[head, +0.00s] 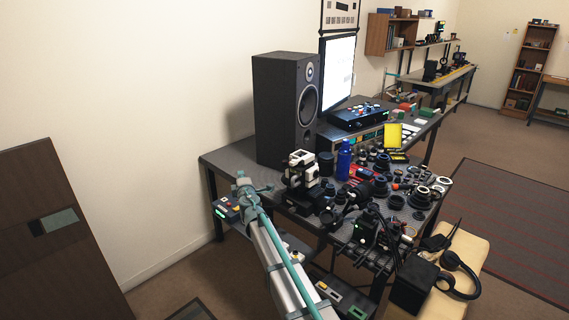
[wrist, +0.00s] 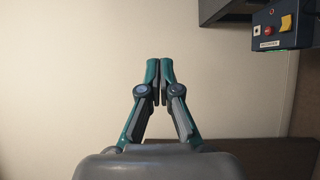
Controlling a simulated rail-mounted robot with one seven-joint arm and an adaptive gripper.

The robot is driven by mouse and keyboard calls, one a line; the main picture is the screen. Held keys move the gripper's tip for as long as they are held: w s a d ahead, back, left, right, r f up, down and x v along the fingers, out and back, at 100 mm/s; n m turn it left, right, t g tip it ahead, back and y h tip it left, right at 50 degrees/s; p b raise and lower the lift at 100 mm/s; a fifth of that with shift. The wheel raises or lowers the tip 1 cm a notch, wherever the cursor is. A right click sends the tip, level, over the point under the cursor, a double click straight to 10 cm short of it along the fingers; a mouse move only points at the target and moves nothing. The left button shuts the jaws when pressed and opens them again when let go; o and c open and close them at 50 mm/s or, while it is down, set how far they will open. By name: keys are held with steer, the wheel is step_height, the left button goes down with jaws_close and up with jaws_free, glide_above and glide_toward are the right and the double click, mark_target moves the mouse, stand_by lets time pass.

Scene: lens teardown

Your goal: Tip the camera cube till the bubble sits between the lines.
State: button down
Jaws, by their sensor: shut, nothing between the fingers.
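My gripper (wrist: 159,70) is shut and empty in the wrist view, with its fingertips together in front of a bare pale wall. No camera cube or bubble shows in the wrist view. In the head view a black-and-white device (head: 301,168) stands upright on the near left part of the table, and a black box (head: 411,288) sits at the front by the headphones. I cannot tell which thing is the camera cube. No bubble or lines can be made out. My arm rises from the bottom of the head view, ending left of the black-and-white device.
The table (head: 232,160) is crowded with lens parts. A tall speaker (head: 285,108), a blue bottle (head: 344,160) and a monitor (head: 338,75) stand on it. A control box (head: 226,209) is near my arm's end; it also shows in the wrist view (wrist: 286,28). Headphones (head: 460,275) lie at front.

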steer(key=s+d+m+g+h, duration=0.1)
steer(key=s+d+m+h, duration=0.1)
steer(key=d+m+h, duration=0.85)
steer(key=w+d+n+h+p, duration=0.1)
steer(key=w+d+n+p, duration=0.2)
steer(key=w+d, duration=0.3)
steer(key=p+x, duration=0.1)
steer(key=x, duration=0.1)
steer(key=shift+w+r, duration=0.2)
steer(key=shift+w, duration=0.25)
steer(key=shift+h, duration=0.25)
steer(key=s+d+b, duration=0.1)
steer(key=b, duration=0.3)
steer(key=shift+s+m, duration=0.1)
steer(key=shift+m, duration=0.15)
steer(key=shift+a, duration=0.1)
